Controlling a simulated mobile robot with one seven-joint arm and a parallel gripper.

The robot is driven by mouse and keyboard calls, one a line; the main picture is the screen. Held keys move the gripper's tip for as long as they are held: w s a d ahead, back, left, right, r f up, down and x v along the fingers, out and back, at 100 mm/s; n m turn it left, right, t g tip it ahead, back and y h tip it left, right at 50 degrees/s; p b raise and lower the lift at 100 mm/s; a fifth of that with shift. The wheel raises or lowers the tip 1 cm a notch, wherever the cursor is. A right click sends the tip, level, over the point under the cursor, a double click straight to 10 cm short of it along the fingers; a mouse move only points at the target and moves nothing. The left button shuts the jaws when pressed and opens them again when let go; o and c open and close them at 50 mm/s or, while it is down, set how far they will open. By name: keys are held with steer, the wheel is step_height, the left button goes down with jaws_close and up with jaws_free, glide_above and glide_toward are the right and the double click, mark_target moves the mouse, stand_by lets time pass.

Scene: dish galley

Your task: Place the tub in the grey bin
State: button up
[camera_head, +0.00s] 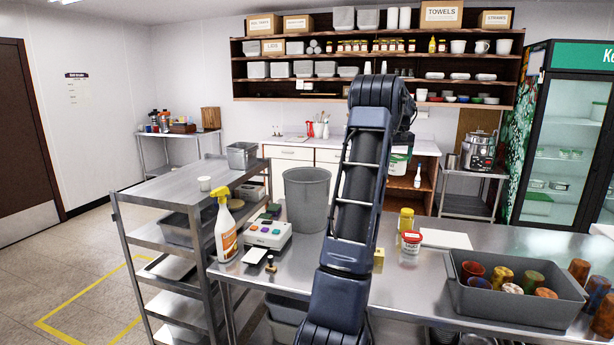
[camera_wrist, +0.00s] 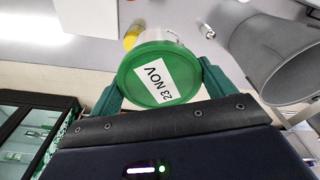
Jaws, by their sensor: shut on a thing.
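The tub is white with a green lid (camera_wrist: 158,78) and a label reading "23 NOV". My gripper (camera_wrist: 162,68) is shut on it, a finger on each side, with the lid facing the wrist camera. In the head view the tub (camera_head: 398,162) shows partly, held above the counter behind my arm, which hides part of it. The grey bin (camera_head: 307,198) is an open round bin on the steel counter, left of my arm and apart from the tub. In the wrist view the bin (camera_wrist: 281,58) is at the right, beside the held tub.
A spray bottle (camera_head: 225,228) and a scale (camera_head: 268,233) stand left of the bin. A yellow container (camera_head: 406,220) and a red-lidded jar (camera_head: 411,243) stand right of my arm. A grey tub of cups (camera_head: 515,308) is at the right. A steel cart (camera_head: 165,190) stands left.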

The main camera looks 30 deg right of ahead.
steer(key=w+a+n+y, duration=0.1)
steer(key=w+a+n, duration=0.5)
steer(key=w+a, duration=0.95)
steer(key=w+a+n, duration=0.5)
steer(key=w+a, duration=0.8)
steer(key=w, duration=0.5)
steer(key=f, duration=3.1)
steer(key=shift+s+a+f, duration=0.1)
steer(key=shift+s+f, duration=0.1)
steer(key=shift+f, duration=0.05)
steer(key=shift+f, duration=0.15)
steer(key=o, duration=1.2)
step_height(320, 180, up, 12)
steer(key=s, duration=0.1)
steer(key=shift+d, duration=0.4)
steer(key=shift+s, duration=0.1)
